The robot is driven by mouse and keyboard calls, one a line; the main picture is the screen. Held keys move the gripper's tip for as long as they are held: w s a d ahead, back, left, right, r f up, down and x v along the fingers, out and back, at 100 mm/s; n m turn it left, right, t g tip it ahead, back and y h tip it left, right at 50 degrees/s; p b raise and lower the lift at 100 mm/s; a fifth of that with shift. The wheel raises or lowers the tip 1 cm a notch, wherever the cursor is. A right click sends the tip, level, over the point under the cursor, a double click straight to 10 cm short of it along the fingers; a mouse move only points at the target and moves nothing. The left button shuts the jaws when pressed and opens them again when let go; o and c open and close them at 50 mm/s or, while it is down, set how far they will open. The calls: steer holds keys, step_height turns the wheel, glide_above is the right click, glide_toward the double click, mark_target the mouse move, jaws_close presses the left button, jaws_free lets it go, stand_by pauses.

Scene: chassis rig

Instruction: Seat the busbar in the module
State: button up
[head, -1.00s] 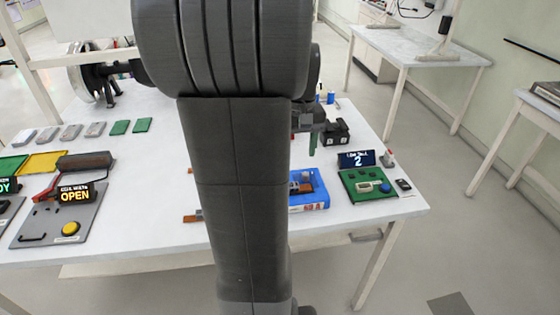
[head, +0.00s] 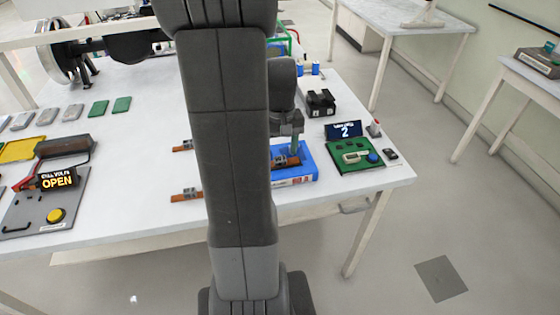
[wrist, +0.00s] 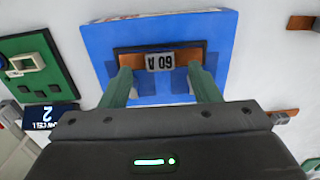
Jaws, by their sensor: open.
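The blue module (head: 305,172) lies on the white table right of my arm, and it fills the upper middle of the wrist view (wrist: 100,48). A copper busbar (wrist: 128,62) with a grey "60 A" label lies across a dark-edged slot in the module. Whether it sits fully down in the slot cannot be told. My gripper (wrist: 160,88) has green fingers spread apart, one near each end of this busbar, and nothing is clamped between them. In the head view its fingers are mostly hidden above the module.
Two other busbars lie on the table left of my arm, a rear one (head: 182,147) and a front one (head: 186,195). A green board (head: 352,156) and a display reading 2 (head: 343,130) stand right of the module. A black block (head: 320,102) is behind it.

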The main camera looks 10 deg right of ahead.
mark_target(280, 157)
steer(key=shift+f, duration=1.25)
steer(key=c, duration=1.2)
step_height(280, 157, up, 10)
steer(key=f, duration=0.1)
steer(key=shift+w+f+g+b, duration=0.2)
steer(key=shift+f+g, duration=0.5)
steer(key=shift+f, duration=1.2)
steer(key=shift+w+f+g+b, duration=0.2)
steer(key=shift+f+g, duration=0.5)
steer(key=shift+f, duration=1.2)
